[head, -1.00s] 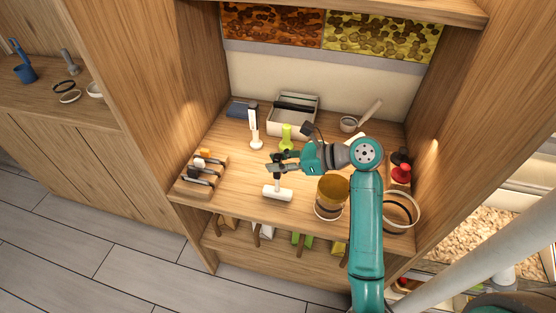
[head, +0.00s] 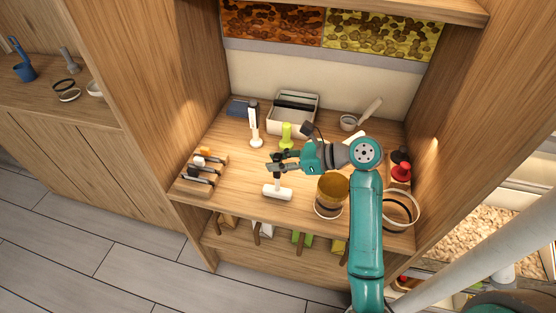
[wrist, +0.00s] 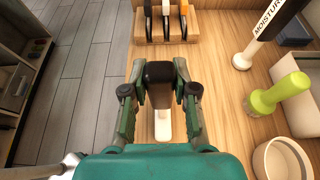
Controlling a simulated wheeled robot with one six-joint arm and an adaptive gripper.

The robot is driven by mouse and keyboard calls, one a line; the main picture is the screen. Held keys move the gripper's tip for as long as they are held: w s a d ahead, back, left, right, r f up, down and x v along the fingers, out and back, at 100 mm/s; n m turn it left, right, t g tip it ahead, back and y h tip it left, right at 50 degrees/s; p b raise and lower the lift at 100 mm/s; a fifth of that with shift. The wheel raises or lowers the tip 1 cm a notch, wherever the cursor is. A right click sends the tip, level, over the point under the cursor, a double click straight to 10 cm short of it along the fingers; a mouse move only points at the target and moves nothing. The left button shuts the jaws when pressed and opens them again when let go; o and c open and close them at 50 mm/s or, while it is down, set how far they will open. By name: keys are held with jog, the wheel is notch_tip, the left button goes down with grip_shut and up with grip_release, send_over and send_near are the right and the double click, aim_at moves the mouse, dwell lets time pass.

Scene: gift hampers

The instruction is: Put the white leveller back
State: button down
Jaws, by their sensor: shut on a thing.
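The white leveller (head: 277,192) has a wide white foot and an upright stem with a dark handle. My gripper (head: 281,161) is shut on the handle near the front of the wooden shelf. In the wrist view, the dark handle (wrist: 159,72) is between my gripper's fingers (wrist: 160,88), and part of the white foot shows below it. The leveller looks upright in the head view. I cannot tell whether its foot touches the shelf.
A white moisture meter (head: 254,127), a lime-green tool (head: 286,134) and a white open box (head: 278,124) are behind. An amber-topped jar (head: 331,190) stands close on the right. Shelf between rack and leveller is clear.

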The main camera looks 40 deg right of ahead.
jog(key=shift+f, duration=0.1)
jog(key=c, duration=0.8)
grip_release()
jog(key=v, duration=1.2)
